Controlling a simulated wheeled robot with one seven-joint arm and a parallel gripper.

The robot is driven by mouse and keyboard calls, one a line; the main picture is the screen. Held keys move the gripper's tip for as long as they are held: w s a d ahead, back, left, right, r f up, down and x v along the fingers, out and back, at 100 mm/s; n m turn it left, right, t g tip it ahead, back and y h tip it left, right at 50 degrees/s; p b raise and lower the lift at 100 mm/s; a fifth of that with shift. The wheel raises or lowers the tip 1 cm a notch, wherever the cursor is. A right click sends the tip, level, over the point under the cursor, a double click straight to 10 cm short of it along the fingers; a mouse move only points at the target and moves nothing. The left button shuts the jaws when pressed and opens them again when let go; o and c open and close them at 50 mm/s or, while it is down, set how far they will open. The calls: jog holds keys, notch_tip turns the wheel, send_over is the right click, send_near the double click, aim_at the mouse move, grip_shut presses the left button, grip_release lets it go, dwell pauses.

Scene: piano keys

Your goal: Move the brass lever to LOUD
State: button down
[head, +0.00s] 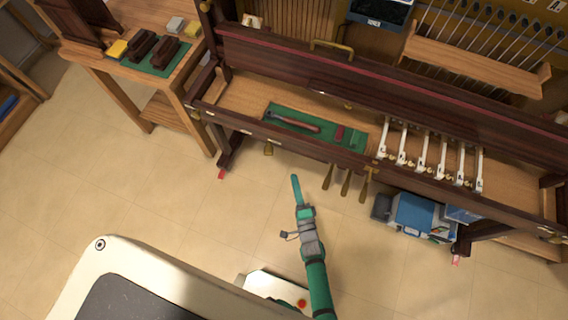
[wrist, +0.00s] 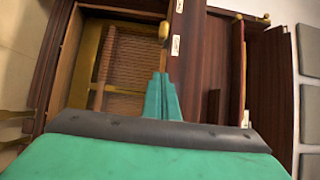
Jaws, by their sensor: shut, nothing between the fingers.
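My gripper (head: 295,180) is shut and empty, its teal fingers together, in front of the piano's front rail. In the wrist view its fingers (wrist: 162,76) point toward dark wood. A brass knob (wrist: 163,31), which looks like the lever's, shows beyond and above the fingertips in that view, apart from them. Two small white labels, an upper one (wrist: 179,6) and a lower one (wrist: 175,45), sit beside it on the wood; their words are too small to read. In the head view a small brass piece (head: 268,149) hangs under the front rail, left of my gripper; it may be this lever.
The opened piano (head: 230,100) has a green mat (head: 350,137) with tools and a row of white-ended keys (head: 422,160). Several brass pedals (head: 346,183) stick out right of my gripper. A blue box (head: 412,213) stands below at right. A workbench (head: 95,58) is at left. Floor between is clear.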

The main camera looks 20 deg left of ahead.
jog(key=w+a, duration=0.6)
jog(key=a, duration=0.3)
jog(key=shift+w+a, duration=0.15)
jog(key=shift+w, duration=0.2)
jog(key=shift+a, duration=0.1)
dwell(0.3)
